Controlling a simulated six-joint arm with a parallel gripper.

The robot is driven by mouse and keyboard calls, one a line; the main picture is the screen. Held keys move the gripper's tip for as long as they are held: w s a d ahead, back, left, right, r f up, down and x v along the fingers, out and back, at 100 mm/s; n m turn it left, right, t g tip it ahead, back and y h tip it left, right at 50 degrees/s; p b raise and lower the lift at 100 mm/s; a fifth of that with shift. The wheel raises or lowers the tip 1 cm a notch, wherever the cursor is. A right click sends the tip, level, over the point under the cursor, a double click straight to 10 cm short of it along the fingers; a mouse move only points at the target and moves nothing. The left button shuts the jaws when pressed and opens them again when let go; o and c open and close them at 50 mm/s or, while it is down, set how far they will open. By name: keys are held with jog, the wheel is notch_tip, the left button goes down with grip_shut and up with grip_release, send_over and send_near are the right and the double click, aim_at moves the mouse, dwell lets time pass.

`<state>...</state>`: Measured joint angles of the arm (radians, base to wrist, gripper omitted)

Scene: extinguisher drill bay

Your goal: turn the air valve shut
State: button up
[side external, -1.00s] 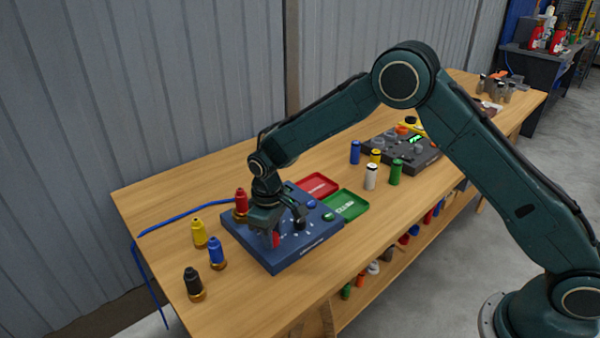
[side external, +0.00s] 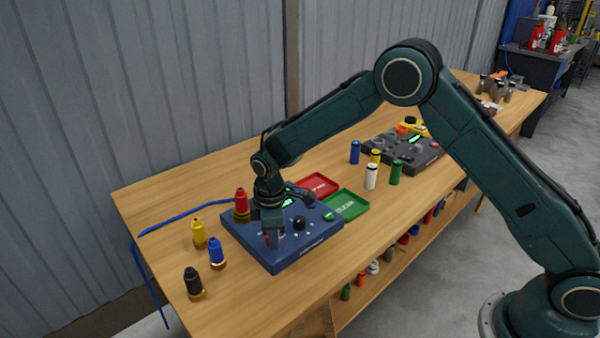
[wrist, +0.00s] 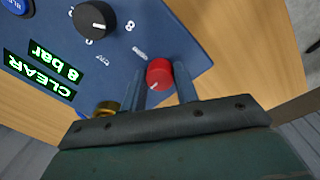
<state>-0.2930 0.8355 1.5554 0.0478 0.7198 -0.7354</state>
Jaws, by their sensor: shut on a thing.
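The air valve is a red round knob with a white pointer line on the blue panel (side external: 300,250). In the wrist view the red knob (wrist: 159,72) sits between my two blue-grey fingers, near the panel's edge. My gripper (side external: 272,238) is over the panel's front left part, pointing down and shut on the knob; it also shows in the wrist view (wrist: 162,88). In the side view the knob is mostly hidden by the fingers. Small lettering beside it is too blurred to read.
The panel also has a black dial (wrist: 92,18) and green readouts reading "8 bar" and "CLEAR" (wrist: 38,75). A red bottle (side external: 241,201) stands close by my gripper, with yellow, blue and black bottles to the left. Red and green trays (side external: 346,205) lie behind right.

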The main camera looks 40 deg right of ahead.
jog(key=o, duration=1)
jog(key=shift+r, duration=0.1)
jog(key=shift+s+a+r, duration=0.1)
jog(key=shift+s+r, duration=0.05)
jog(key=shift+r, duration=3.3)
jog(key=shift+s+a+r, duration=0.1)
jog(key=shift+r, duration=3.3)
